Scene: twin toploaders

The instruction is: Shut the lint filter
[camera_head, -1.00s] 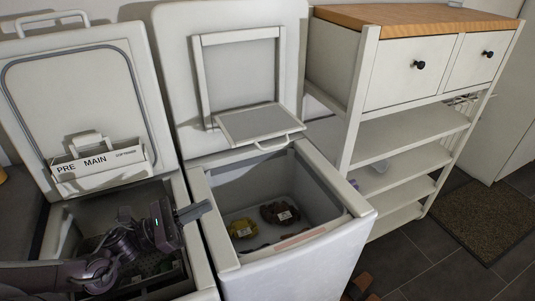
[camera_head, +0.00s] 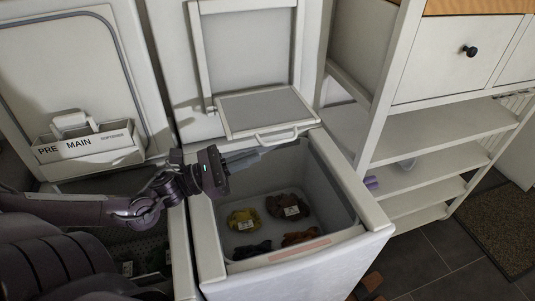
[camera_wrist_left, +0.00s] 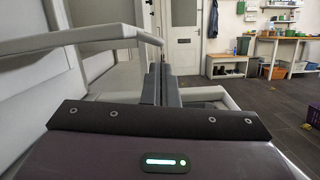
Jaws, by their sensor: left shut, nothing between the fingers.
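The lint filter (camera_head: 265,112) is a grey framed flap that hangs open, tilted out from the raised lid of the right toploader. A white bar handle (camera_head: 276,138) sits along its front edge. My left gripper (camera_head: 268,150) is shut and empty, with its fingertips just below the handle, over the back of the open tub. I cannot tell whether they touch it. In the left wrist view the shut fingers (camera_wrist_left: 160,85) point forward, with a pale bar and panel above and to their left. My right gripper is in neither view.
The right tub (camera_head: 325,195) holds several dark and yellow bundles. The left toploader's lid carries a PRE/MAIN drawer (camera_head: 88,145). A white shelf unit (camera_head: 440,135) stands close on the right.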

